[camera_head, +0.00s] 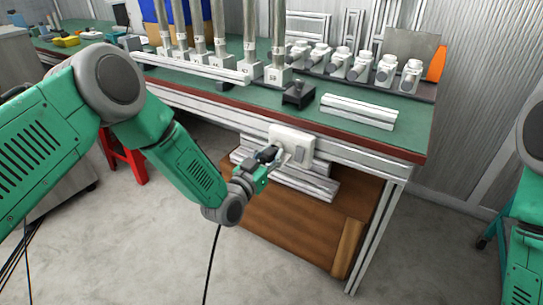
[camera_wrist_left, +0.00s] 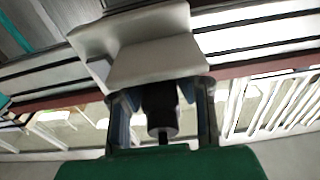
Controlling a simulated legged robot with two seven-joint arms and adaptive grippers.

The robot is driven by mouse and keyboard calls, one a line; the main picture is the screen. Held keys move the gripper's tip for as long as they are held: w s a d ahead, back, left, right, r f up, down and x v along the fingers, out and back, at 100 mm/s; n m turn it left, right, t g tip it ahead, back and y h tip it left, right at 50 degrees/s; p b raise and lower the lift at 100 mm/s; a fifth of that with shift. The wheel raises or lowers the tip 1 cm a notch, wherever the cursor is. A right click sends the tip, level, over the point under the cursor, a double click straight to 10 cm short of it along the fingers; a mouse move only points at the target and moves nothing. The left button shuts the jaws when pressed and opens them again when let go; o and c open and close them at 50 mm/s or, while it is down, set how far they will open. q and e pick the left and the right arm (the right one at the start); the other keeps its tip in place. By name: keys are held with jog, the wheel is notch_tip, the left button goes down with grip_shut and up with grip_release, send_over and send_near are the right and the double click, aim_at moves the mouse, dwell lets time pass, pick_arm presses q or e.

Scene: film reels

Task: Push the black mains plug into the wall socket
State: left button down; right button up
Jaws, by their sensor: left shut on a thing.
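The white wall socket (camera_head: 297,141) is a box fixed to the front edge of the bench. My left gripper (camera_head: 272,160) is at its left part, shut on the black mains plug (camera_head: 266,154). In the left wrist view the plug (camera_wrist_left: 160,105) sits between the two fingers (camera_wrist_left: 161,112), with its front end at the white socket housing (camera_wrist_left: 150,55). The pins are hidden, so I cannot tell how far in they are. A black cable (camera_head: 212,262) hangs down below my left wrist. My right gripper is out of view.
Below are metal rails (camera_head: 300,183) and a brown wooden panel (camera_head: 290,225). A red stool (camera_head: 128,158) stands at left. Floor in front is clear.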

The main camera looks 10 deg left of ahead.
pick_arm(q)
jog(key=shift+w+d+r, duration=0.15)
jog(key=shift+r, duration=0.05)
jog(key=c, duration=1.5)
grip_release()
jog(key=shift+o, duration=1.1)
jog(key=shift+w, duration=0.1)
jog(key=shift+s+f, duration=0.1)
jog(key=shift+s, duration=0.1)
jog(key=v, duration=1.1)
jog(key=shift+s+f, duration=0.2)
jog(key=shift+s, duration=0.05)
